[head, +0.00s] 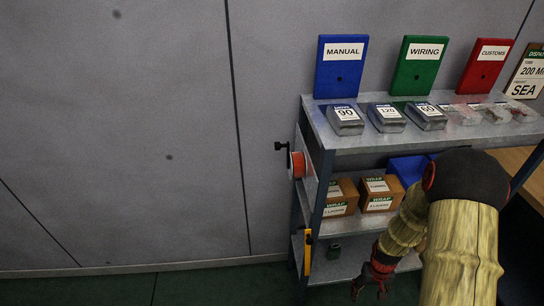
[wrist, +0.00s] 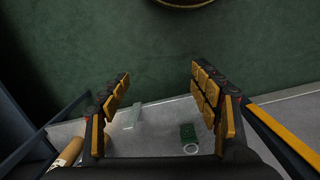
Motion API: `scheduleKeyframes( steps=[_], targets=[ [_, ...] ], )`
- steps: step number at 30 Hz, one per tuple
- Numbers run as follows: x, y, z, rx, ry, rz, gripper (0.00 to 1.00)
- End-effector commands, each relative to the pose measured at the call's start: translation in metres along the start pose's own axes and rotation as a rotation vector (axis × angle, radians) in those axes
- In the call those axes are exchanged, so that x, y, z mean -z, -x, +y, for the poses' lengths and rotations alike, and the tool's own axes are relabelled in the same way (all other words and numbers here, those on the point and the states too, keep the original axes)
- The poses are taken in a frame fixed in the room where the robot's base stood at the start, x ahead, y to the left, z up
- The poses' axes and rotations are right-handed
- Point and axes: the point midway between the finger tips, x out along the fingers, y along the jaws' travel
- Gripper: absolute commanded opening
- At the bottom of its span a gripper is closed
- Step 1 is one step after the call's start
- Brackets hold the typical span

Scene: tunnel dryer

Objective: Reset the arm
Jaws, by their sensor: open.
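My gripper (wrist: 160,82) is open in the wrist view, its two padded fingers wide apart with nothing between the tips. The wrist view looks down past the lower shelf (wrist: 160,112) to the green floor. A small green item with a pale ring (wrist: 188,134) lies on the lower shelf, beyond my fingers' base in the wrist view.
Two WRAP boxes (head: 340,197) and a blue bin (head: 407,168) sit below. Floor at left is clear.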

Motion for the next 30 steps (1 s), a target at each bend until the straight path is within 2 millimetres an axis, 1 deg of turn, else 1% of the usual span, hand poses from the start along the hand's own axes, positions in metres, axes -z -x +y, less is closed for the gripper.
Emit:
scheduleKeyframes(
  steps=[1, 2, 3, 5, 6, 8, 9, 11, 12, 14, 15, 21, 27, 30],
  targets=[
    [-0.002, 0.032, -0.004, -0.007, -0.004, -0.005, 0.63],
    [-0.006, 0.048, -0.007, -0.009, -0.007, -0.013, 0.63],
    [-0.011, 0.069, -0.011, -0.011, -0.011, -0.023, 0.63],
    [-0.019, 0.100, -0.018, -0.013, -0.016, -0.032, 0.63],
    [-0.026, 0.120, -0.024, -0.013, -0.018, -0.036, 0.63],
    [-0.035, 0.149, -0.032, -0.012, -0.019, -0.037, 0.63],
    [-0.043, 0.168, -0.037, -0.010, -0.020, -0.034, 0.63],
    [-0.054, 0.195, -0.046, -0.007, -0.018, -0.027, 0.63],
    [-0.061, 0.212, -0.051, -0.004, -0.016, -0.019, 0.63],
    [-0.072, 0.236, -0.060, 0.002, -0.011, -0.002, 0.63],
    [-0.080, 0.251, -0.066, 0.006, -0.006, 0.014, 0.63],
    [-0.113, 0.320, -0.093, 0.031, 0.034, 0.133, 0.63],
    [-0.130, 0.383, -0.114, 0.058, 0.096, 0.345, 0.63],
    [-0.136, 0.411, -0.122, 0.068, 0.127, 0.442, 0.63]
  ],
)
